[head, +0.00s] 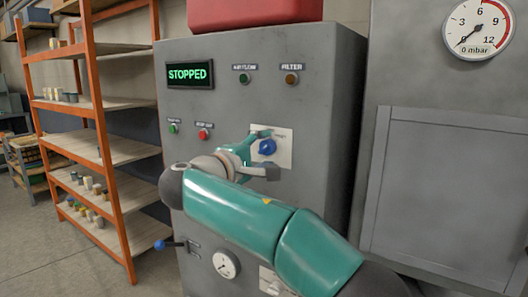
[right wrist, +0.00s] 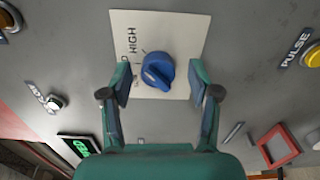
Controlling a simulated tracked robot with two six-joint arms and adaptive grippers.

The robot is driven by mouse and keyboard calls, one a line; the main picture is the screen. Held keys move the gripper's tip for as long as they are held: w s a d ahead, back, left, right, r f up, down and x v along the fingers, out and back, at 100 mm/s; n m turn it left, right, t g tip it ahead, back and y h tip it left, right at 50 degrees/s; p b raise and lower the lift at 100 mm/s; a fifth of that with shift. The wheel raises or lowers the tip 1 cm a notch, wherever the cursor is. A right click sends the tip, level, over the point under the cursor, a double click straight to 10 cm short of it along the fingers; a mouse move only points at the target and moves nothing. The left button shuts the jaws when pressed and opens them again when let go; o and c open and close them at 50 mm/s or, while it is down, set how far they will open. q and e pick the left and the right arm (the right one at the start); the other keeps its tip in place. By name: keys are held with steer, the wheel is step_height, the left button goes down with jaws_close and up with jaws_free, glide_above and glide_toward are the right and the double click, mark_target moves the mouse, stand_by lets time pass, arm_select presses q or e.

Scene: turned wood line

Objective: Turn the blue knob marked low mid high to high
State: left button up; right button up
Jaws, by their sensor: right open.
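The blue knob (head: 267,146) sits on a white plate (head: 285,155) on the front of the grey cabinet. In the right wrist view the knob (right wrist: 158,70) lies between the fingers, and the word HIGH shows on its plate (right wrist: 180,25). Other lettering is partly hidden by a finger. A pale mark on the knob points toward the picture's lower left, away from HIGH. My right gripper (head: 264,153) is open, its fingers on either side of the knob; in the right wrist view (right wrist: 161,82) gaps show on both sides. My left gripper is not in view.
In the right wrist view a yellow PULSE button (right wrist: 314,56) is at the right. An orange rack (head: 93,100) stands left.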

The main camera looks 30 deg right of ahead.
steer(key=v, duration=1.1)
steer(key=shift+a, duration=0.25)
steer(key=shift+f, duration=0.15)
